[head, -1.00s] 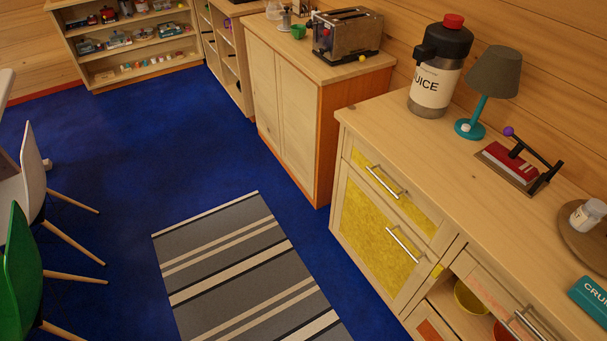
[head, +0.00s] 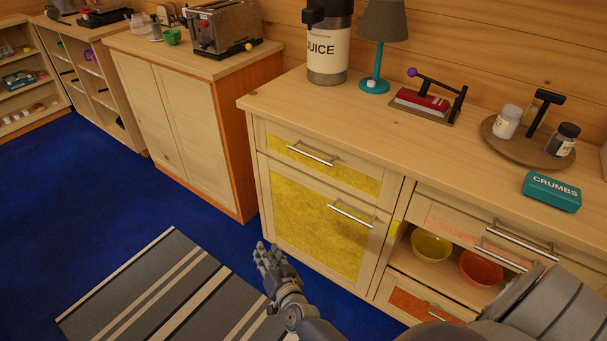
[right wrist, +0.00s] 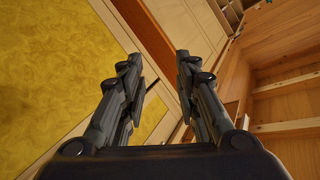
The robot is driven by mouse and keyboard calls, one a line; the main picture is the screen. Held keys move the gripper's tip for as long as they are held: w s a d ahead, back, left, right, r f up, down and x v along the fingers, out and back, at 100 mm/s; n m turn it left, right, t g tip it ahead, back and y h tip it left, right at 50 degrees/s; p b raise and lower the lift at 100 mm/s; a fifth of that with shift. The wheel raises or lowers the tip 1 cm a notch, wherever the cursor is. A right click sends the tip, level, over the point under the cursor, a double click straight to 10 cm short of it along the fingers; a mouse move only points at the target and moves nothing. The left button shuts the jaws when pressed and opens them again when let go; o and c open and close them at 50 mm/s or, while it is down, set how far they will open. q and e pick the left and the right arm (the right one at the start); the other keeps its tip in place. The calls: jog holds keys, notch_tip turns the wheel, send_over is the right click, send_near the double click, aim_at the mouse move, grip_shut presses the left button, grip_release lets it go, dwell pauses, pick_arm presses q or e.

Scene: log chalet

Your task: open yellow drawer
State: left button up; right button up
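The yellow drawer (head: 350,177) is the upper yellow-fronted panel at the left end of the counter in the head view. It looks shut, and its silver bar handle (head: 311,155) runs across the front. A larger yellow front (head: 312,220) with its own handle (head: 350,214) is below it, also shut. My right gripper (head: 266,250) is low in front of the cabinet, below and left of both handles. In the right wrist view its two fingers (right wrist: 157,75) are apart with nothing between them; yellow panel shows at the left. My left gripper is out of view.
An open shelf with a yellow bowl (head: 431,245) and an orange bowl (head: 480,268) is to the right. The striped rug (head: 150,300) and blue floor are clear.

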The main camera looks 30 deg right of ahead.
jog(key=w+d+r+m+t+h+b, duration=0.2)
jog(key=w+d+r+m+h+b, duration=0.5)
jog(key=r, duration=0.3)
jog(key=m+g+h+b, duration=0.3)
jog(key=m+h+b, duration=0.35)
jog(key=m, duration=0.45)
send_near(309, 156)
jog(key=shift+y, duration=0.45)
jog(key=b+x, duration=0.2)
jog(key=x, duration=0.8)
jog(key=shift+d, duration=0.25)
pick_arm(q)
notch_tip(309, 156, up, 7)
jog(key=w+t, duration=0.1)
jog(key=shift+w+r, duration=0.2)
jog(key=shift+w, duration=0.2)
pick_arm(e)
jog(key=shift+r, duration=0.1)
grip_shut()
